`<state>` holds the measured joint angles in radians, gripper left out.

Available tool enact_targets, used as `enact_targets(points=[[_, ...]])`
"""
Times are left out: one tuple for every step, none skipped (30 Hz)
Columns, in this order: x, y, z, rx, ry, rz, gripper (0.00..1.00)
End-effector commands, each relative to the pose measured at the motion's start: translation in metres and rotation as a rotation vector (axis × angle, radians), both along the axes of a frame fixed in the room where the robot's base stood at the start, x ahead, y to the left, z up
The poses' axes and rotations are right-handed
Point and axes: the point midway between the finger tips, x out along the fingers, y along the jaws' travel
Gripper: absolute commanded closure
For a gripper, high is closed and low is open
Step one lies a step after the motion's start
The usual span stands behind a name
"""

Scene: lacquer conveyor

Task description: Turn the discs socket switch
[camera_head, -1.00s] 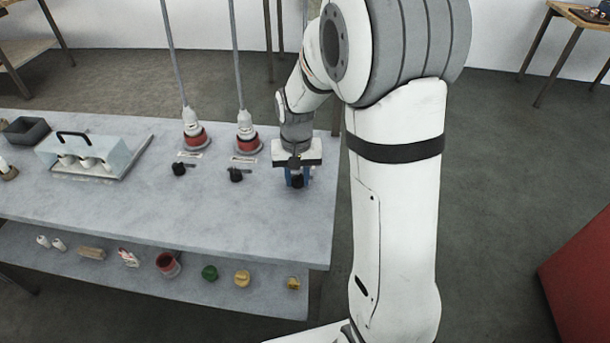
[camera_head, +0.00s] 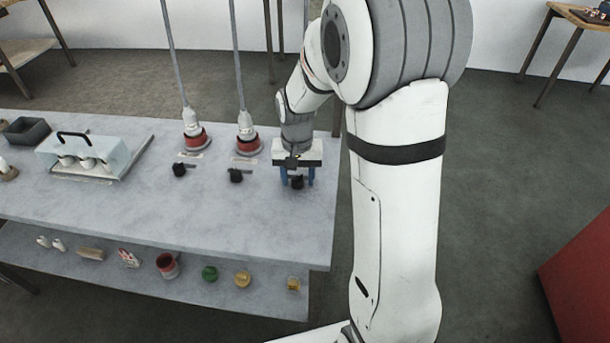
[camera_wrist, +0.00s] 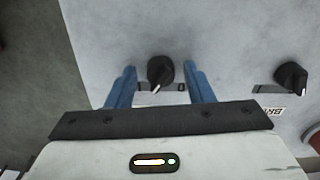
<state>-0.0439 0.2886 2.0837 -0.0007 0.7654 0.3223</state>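My gripper (camera_wrist: 163,82) is open at the right end of the table, also in the head view (camera_head: 297,178). Its two blue fingers stand on either side of a black rotary knob (camera_wrist: 160,71) with a pale pointer mark, with a gap to each finger. In the head view this knob (camera_head: 297,183) shows under my gripper. Two more black knobs stand to its left, a middle one (camera_head: 236,176) and a left one (camera_head: 179,170). The middle knob (camera_wrist: 291,78) is at the right of the wrist view, beside a partly cut-off label. The label of the knob between my fingers is not readable.
Two red-rimmed sockets with plugs and cables, left (camera_head: 196,138) and right (camera_head: 247,142), stand behind the knobs. A clear-covered box (camera_head: 85,155) and a dark tray (camera_head: 27,131) are at the left. Several small items lie on the lower shelf (camera_head: 190,292).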

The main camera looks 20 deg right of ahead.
Motion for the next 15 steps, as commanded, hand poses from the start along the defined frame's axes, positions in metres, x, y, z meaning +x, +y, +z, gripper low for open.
enact_targets(points=[[0.000, 0.000, 0.000, 0.000, 0.001, 0.000, 0.50], [0.000, 0.000, 0.000, 0.000, 0.001, 0.000, 0.50], [-0.001, 0.000, 0.000, 0.001, 0.002, 0.001, 0.50], [-0.001, 0.000, -0.001, 0.001, 0.002, 0.001, 0.50], [-0.001, 0.000, -0.001, 0.001, 0.002, 0.001, 0.50], [-0.001, 0.000, -0.001, 0.001, 0.002, 0.001, 0.50], [-0.001, 0.000, 0.000, 0.001, 0.002, 0.001, 0.50], [-0.001, 0.000, 0.001, 0.001, 0.002, 0.001, 0.50], [-0.001, 0.000, 0.003, 0.000, 0.001, 0.001, 0.50], [-0.001, 0.000, 0.006, 0.000, 0.000, 0.001, 0.50], [0.000, 0.000, 0.009, 0.001, 0.000, 0.001, 0.50], [-0.001, 0.000, 0.015, 0.001, -0.001, 0.001, 0.50], [-0.001, 0.000, 0.020, 0.000, -0.002, 0.001, 0.50], [-0.001, 0.000, 0.025, 0.000, -0.002, 0.001, 0.50], [-0.001, 0.000, 0.033, 0.000, -0.002, 0.001, 0.50]])
